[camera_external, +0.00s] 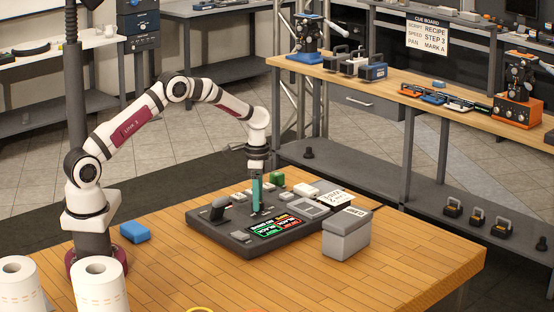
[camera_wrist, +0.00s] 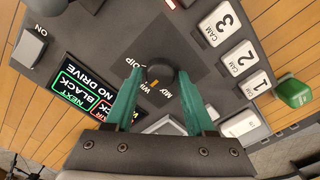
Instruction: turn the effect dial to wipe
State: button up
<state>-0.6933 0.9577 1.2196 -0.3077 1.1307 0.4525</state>
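The effect dial (camera_wrist: 160,75) is a round dark knob on the grey control console (camera_external: 205,229). In the wrist view it has an orange mark on its lower left side, and partly covered labels reading DIP, WI… and MIX lie around it. My gripper (camera_wrist: 160,72) has two teal fingers, spread apart with one tip on either side of the knob. Slim gaps seem to show between tips and knob, so contact is not clear. In the external view my gripper (camera_external: 256,209) points straight down at the console, and its fingers hide the dial.
Numbered CAM buttons (camera_wrist: 239,58), a lever (camera_external: 219,208) and a lit screen (camera_external: 276,226) surround the dial. A grey box (camera_external: 346,236) stands right of the console, a blue block (camera_external: 134,232) left. A green block (camera_external: 277,179) is behind.

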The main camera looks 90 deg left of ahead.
jog(key=shift+o, duration=1.1)
notch_tip(320, 180, up, 16)
jog(key=shift+f, duration=0.1)
